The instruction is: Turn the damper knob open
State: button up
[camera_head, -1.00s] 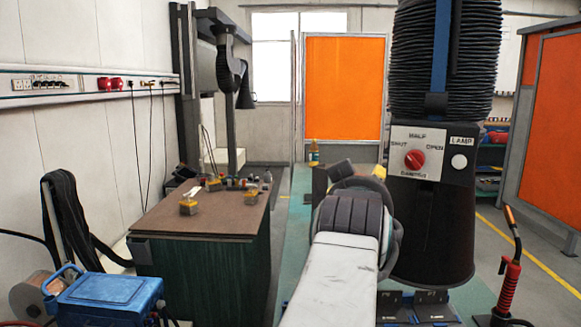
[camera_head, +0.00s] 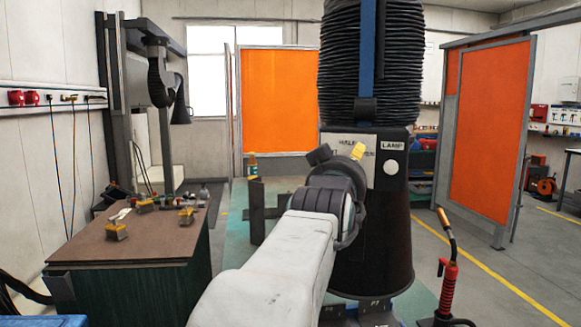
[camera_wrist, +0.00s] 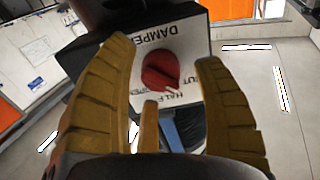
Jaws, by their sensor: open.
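The red damper knob (camera_wrist: 160,70) sits on a white label plate (camera_wrist: 198,48) and shows in the wrist view between my gripper's yellow fingers. My gripper (camera_wrist: 165,53) is open, with a finger on either side of the knob and visible gaps to it. A white mark on the knob points to the lower right, toward the SHUT side of the upside-down lettering; its exact setting is hard to tell. In the head view my gripper (camera_head: 345,153) is in front of the plate (camera_head: 352,143) on the dark extraction unit (camera_head: 390,225) and hides the knob.
A LAMP button (camera_head: 390,167) is right of the plate. A welding torch (camera_head: 449,275) stands at the lower right. A workbench (camera_head: 120,235) with small yellow-topped items is on the left. Orange screens (camera_head: 277,100) stand behind and right (camera_head: 490,130). Floor between torch and right screen is clear.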

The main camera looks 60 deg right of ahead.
jog(key=shift+w+d, duration=0.1)
jog(key=shift+d, duration=0.3)
jog(key=shift+c, duration=0.2)
jog(key=c, duration=1.2)
